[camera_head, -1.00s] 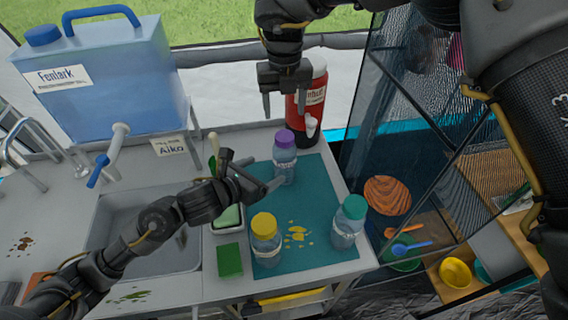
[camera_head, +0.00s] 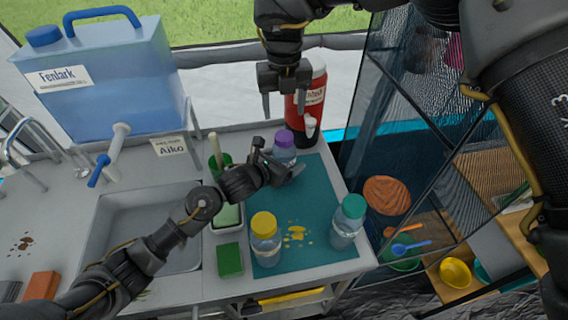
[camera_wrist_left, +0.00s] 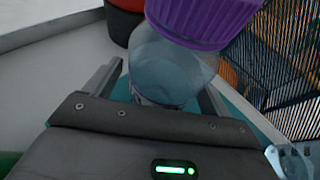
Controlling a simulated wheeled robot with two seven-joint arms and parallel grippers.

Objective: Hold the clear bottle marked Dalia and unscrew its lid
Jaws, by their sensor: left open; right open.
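A clear bottle with a purple lid (camera_head: 284,139) stands upright on the teal mat (camera_head: 311,183). My left gripper (camera_head: 279,164) is open at this bottle, low on its body. In the left wrist view the purple lid (camera_wrist_left: 205,18) is close, and the clear bottle body (camera_wrist_left: 168,68) stands between the two spread fingers (camera_wrist_left: 160,90); I cannot tell whether they touch it. My right gripper (camera_head: 284,104) is open and empty, above and behind the purple lid. A yellow-lidded bottle (camera_head: 265,245) and a teal-lidded bottle (camera_head: 346,225) stand nearer the front. No Dalia label is readable.
A red container (camera_head: 311,85) stands behind the mat. A sink (camera_head: 150,220), a green sponge (camera_head: 229,260) and a tray (camera_head: 226,228) lie left. A blue water tank (camera_head: 100,80) is at the back left. Yellow spots mark the mat. A mesh-sided shelf (camera_head: 410,140) borders the right.

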